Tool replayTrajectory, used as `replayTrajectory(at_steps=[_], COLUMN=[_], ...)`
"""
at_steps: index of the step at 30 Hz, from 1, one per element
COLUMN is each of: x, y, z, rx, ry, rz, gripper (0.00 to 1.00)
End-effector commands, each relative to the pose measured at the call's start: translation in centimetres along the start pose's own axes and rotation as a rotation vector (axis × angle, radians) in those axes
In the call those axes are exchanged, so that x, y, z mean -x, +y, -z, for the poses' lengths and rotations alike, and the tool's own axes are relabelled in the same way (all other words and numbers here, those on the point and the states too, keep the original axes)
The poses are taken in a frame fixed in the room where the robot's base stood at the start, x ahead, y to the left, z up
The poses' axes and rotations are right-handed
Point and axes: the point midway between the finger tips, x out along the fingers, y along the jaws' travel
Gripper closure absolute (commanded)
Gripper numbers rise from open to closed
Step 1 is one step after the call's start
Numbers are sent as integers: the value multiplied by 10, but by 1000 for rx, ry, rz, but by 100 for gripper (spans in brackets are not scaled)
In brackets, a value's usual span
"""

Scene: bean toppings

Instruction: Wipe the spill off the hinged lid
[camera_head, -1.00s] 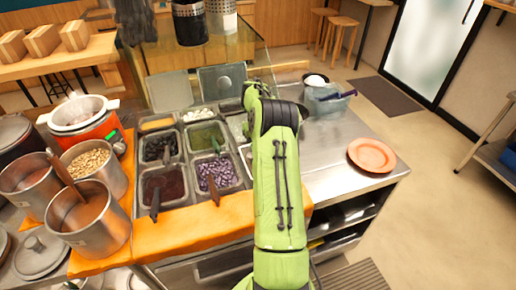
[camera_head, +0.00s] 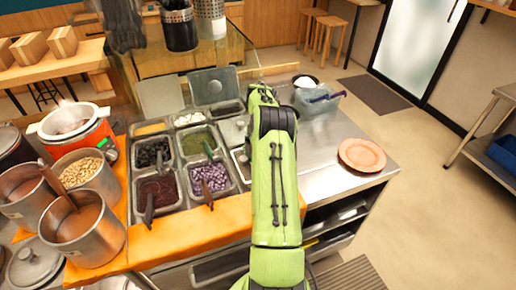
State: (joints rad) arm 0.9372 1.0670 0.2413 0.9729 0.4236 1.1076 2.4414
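Two grey hinged lids stand raised at the back of the topping counter: a left one (camera_head: 161,96) and a right one (camera_head: 213,86), which has a dark round mark or handle. A flat grey lid-like surface (camera_head: 233,131) lies beside my arm, partly covered by it. I cannot make out a spill on any of them. My green arm reaches forward over the counter, its far end near the right raised lid. My gripper is hidden beyond the arm, and I see no wiping cloth in it.
Open topping bins with utensils, including purple beans (camera_head: 208,179), lie left of my arm. Steel pots (camera_head: 84,232) and an orange cooker (camera_head: 82,135) stand at the left. An orange plate (camera_head: 362,154) and a clear container (camera_head: 318,100) are on the right. Bare steel counter lies between them.

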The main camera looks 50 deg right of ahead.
Motion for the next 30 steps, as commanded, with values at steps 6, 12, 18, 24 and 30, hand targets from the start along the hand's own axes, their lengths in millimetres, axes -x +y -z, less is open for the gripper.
replayTrajectory(at_steps=[6,12,18,24,30], x=[-18,-20,-21,-21,-19], y=[-24,-8,12,33,38], z=[14,13,11,9,8], rx=[-57,-56,-49,-34,-29], ry=[28,28,31,32,31], rz=[38,37,30,20,17], gripper=[78,100,100,100,100])
